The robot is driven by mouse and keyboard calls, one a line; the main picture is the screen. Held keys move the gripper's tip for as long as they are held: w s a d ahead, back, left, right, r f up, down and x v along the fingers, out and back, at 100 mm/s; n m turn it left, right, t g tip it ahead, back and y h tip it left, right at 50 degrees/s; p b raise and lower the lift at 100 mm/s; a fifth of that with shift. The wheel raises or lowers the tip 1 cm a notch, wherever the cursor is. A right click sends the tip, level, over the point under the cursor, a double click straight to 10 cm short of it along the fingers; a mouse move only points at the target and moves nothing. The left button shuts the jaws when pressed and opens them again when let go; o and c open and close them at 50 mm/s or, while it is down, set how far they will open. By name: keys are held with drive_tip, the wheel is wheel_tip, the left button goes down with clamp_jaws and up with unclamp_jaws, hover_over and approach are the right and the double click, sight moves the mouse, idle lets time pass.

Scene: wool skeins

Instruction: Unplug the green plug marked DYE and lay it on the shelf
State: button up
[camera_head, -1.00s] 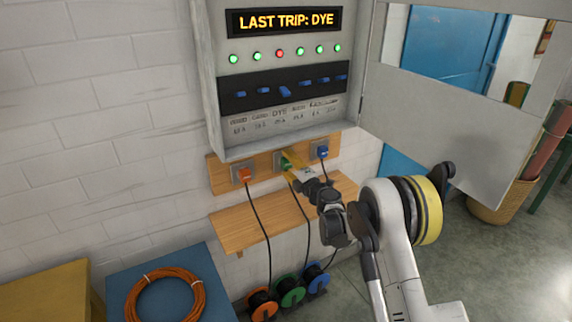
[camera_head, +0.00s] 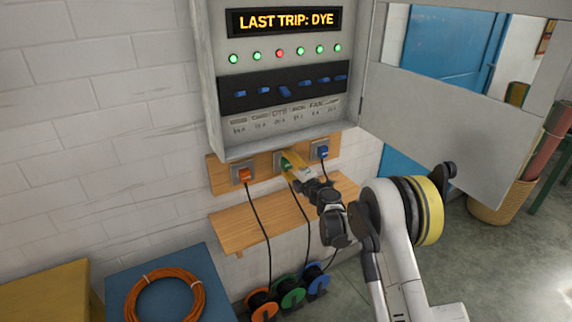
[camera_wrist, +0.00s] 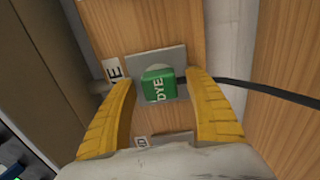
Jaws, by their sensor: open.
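The green plug (camera_wrist: 159,85) marked DYE sits in its grey socket plate (camera_wrist: 142,62) on the wooden board, with a black cord running from it. It also shows in the head view (camera_head: 286,165), partly hidden by my gripper. My gripper (camera_wrist: 160,88) is open, its yellow fingers on either side of the green plug, with visible gaps between fingers and plug. The wooden shelf (camera_head: 240,229) is below the sockets, and its left part is bare.
An orange plug (camera_head: 246,175) is left of the green one and a blue plug (camera_head: 322,152) is right. Their black cords hang past the shelf to reels (camera_head: 291,293). The breaker cabinet (camera_head: 213,110) is above, its door (camera_head: 440,120) open to the right.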

sight(288, 165)
idle(0.5)
clamp_jaws()
drive_tip(key=shift+s+d, duration=0.15)
drive_tip(key=shift+v, duration=2.8)
drive_tip(key=s+d+r+m+t+h, duration=0.1)
drive_tip(key=s+d+r+m+h, duration=0.2)
drive_tip(key=s+d+r+h, duration=0.2)
drive_tip(key=s+d+r+m+t+h, duration=0.2)
drive_tip(key=s+d+r+h, duration=0.3)
drive_tip(key=s+d, duration=0.7)
drive_tip(key=d+m, duration=0.1)
drive_tip(key=d, duration=0.5)
drive_tip(key=shift+s+m, duration=0.2)
drive_tip(key=shift+m, duration=0.2)
drive_tip(key=shift+r, duration=0.15)
